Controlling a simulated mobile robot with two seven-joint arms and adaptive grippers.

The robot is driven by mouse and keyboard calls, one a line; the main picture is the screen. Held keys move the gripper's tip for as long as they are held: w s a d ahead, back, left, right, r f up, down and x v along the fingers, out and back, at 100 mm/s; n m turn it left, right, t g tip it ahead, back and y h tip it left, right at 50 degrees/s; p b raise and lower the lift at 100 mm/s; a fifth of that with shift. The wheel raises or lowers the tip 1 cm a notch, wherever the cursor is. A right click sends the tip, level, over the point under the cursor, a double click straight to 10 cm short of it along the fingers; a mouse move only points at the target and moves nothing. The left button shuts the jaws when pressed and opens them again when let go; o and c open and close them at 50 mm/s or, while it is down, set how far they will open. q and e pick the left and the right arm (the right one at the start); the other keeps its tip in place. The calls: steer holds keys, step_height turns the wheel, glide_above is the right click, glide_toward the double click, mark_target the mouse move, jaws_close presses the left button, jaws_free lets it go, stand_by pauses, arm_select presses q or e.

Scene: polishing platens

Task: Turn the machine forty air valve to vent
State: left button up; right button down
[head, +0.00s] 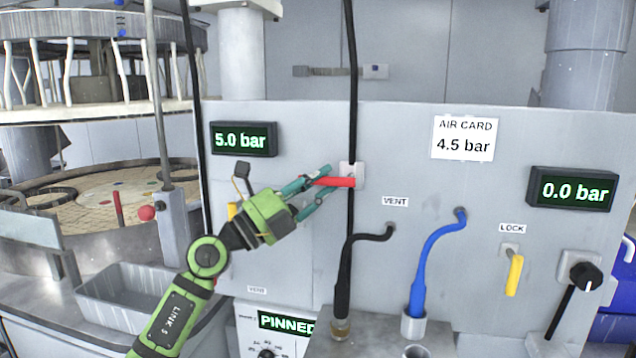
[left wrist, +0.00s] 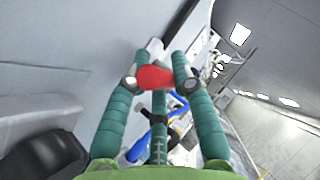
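A red valve handle (head: 336,182) points left from a light plate (head: 358,175) on the grey panel (head: 420,130). My left gripper (head: 330,179) is at this handle, with teal fingers on either side of its free end. In the left wrist view the red handle (left wrist: 155,77) lies between the fingers of my left gripper (left wrist: 162,65); whether they grip it is unclear. A VENT label (head: 395,202) is to the lower right of the handle. I see no machine number. My right gripper is out of view.
Displays read 5.0 bar (head: 244,140) and 0.0 bar (head: 572,190); an air card (head: 463,138) reads 4.5 bar. A black hose (head: 344,275), a blue hose (head: 421,270) and a yellow lock lever (head: 514,275) are lower right. A grey bin (head: 125,312) stands at left.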

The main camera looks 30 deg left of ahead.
arm_select(q)
steer(key=shift+o, duration=0.8)
steer(key=shift+r, duration=0.15)
steer(key=shift+w+d, duration=0.1)
steer(key=shift+s+a+f, duration=0.25)
steer(key=shift+s+f, duration=0.15)
steer(key=v, duration=1.1)
steer(key=shift+r, duration=0.15)
